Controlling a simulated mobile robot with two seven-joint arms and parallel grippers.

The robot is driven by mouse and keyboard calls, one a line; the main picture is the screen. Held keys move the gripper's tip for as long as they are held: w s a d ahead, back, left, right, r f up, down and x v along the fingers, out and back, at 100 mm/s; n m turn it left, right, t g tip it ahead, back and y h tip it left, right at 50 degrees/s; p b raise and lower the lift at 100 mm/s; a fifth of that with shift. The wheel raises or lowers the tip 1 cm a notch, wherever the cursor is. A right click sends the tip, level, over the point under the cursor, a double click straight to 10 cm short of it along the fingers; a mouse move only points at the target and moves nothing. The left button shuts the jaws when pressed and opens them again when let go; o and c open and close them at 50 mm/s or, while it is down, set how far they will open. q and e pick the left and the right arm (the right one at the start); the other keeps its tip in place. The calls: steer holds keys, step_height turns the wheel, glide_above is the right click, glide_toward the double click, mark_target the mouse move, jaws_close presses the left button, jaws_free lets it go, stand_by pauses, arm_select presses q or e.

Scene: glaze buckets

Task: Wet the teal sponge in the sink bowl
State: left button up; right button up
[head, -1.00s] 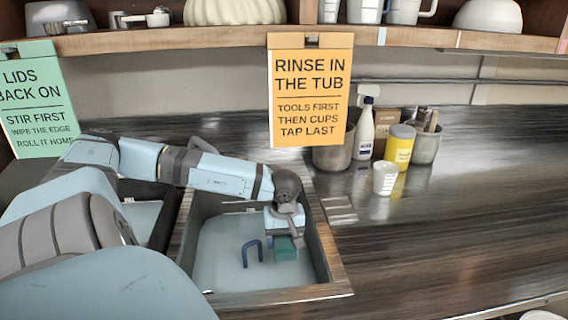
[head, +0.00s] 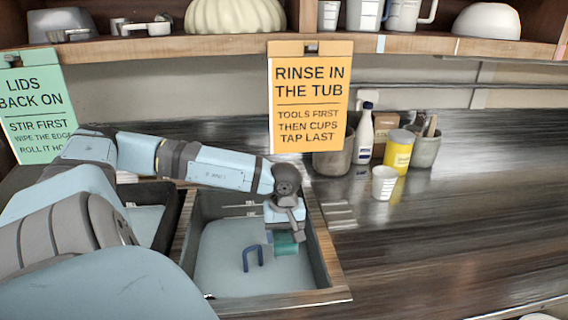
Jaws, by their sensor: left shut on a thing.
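The teal sponge (head: 286,244) is in my left gripper (head: 283,235), which is shut on it. The gripper points down over the right part of the sink bowl (head: 222,270). I cannot tell for sure whether the sponge touches the pale blue surface in the bowl. A dark blue U-shaped handle or tap (head: 252,258) stands in the bowl just left of the sponge. My right gripper is not in view.
A second basin (head: 146,222) lies to the left, partly behind my arm. An orange sign (head: 310,97) hangs behind the sink. A white cup (head: 384,182), a yellow can (head: 398,150) and a spray bottle (head: 365,135) stand at the back right. The counter's right side is clear.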

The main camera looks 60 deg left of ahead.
mark_target(284, 232)
arm_select(q)
steer(key=shift+r, duration=0.1)
steer(key=shift+r+p, duration=1.75)
steer(key=shift+r, duration=1.95)
